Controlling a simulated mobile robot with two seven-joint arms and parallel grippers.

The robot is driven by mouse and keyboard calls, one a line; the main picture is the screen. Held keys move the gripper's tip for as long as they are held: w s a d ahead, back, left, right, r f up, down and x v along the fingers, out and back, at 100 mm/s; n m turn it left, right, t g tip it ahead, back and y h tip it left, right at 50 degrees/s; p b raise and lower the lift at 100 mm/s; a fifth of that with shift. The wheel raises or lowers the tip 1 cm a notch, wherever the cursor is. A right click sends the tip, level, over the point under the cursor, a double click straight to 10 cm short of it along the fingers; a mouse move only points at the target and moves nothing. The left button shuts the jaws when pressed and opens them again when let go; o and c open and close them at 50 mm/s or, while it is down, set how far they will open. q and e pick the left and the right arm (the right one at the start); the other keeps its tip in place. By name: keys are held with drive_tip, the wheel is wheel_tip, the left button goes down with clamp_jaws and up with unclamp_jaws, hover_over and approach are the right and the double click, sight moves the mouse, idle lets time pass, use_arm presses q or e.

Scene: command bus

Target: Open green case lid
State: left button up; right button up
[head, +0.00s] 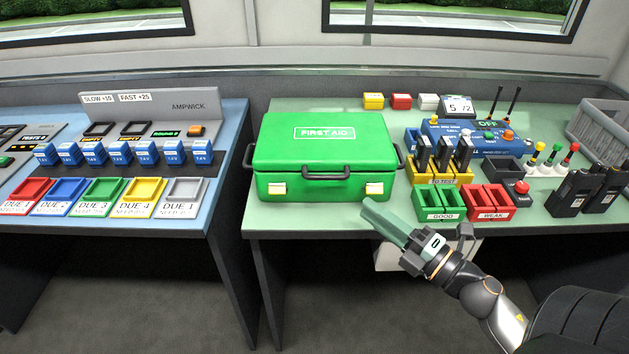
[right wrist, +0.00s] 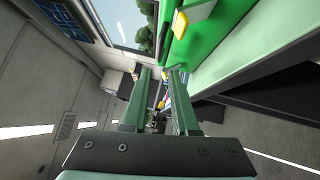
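The green first aid case (head: 318,158) stands on the table with its lid (head: 325,133) shut. Two pale yellow latches, left (head: 277,188) and right (head: 374,188), sit on its front face beside a dark handle (head: 326,174). My right gripper (head: 370,207) is just in front of the case, below the right latch, apart from it. In the right wrist view its two fingers (right wrist: 159,74) stand apart with nothing between them, and the green case (right wrist: 208,42) is above right. My left gripper is not in view.
The green table (head: 300,219) has a narrow clear strip before the case. Right of it stand a green tray marked GOOD (head: 438,204), a red tray marked WEAK (head: 490,204) and a blue radio unit (head: 480,137). A blue table (head: 222,160) with battery slots stands left.

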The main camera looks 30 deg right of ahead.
sight(327, 175)
drive_tip(key=p+x, duration=0.2)
drive_tip(key=x, duration=0.8)
drive_tip(key=shift+w+r, duration=0.2)
drive_tip(key=shift+w, duration=0.05)
drive_tip(key=shift+w+a, duration=0.15)
drive_tip(key=shift+w, duration=0.6)
clamp_jaws()
idle(0.4)
